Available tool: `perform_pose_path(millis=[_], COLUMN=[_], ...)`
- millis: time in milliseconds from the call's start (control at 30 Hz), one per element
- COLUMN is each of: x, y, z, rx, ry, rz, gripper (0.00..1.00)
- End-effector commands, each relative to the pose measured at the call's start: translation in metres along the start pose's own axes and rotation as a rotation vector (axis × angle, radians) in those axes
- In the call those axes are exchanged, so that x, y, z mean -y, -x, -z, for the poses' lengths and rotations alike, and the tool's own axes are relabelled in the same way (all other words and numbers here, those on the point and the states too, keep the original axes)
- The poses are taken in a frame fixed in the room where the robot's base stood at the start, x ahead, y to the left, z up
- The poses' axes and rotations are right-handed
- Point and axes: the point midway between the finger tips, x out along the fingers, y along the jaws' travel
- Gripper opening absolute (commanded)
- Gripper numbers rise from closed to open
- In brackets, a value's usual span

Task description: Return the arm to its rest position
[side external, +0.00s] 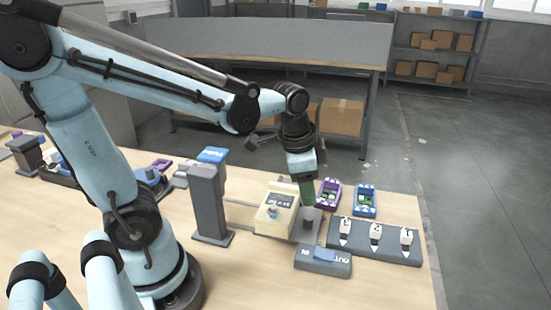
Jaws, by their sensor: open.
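My arm reaches from the left across the table, bent down at the wrist. My gripper (304,178) points down over the right part of the bench. The jaws are open, though the fingers are small and hard to make out.
The front wood (330,293) is clear.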

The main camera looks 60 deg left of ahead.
Motion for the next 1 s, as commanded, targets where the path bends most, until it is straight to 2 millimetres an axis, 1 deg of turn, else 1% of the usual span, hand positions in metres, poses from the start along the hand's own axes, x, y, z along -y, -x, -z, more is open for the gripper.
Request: perform_pose_path(millis=[33,200,433,633,1000], x=[-0.004,-0.011,-0.018,-0.02,-0.02], y=[0.006,0.021,0.032,0.034,0.034], z=[-0.003,-0.009,-0.014,-0.015,-0.015], rx=[-0.038,-0.182,-0.337,-0.384,-0.384], ry=[0.051,0.24,0.431,0.489,0.49], rz=[0.019,0.07,0.089,0.089,0.089], gripper=[0.49,0.49,0.49,0.49,0.49])
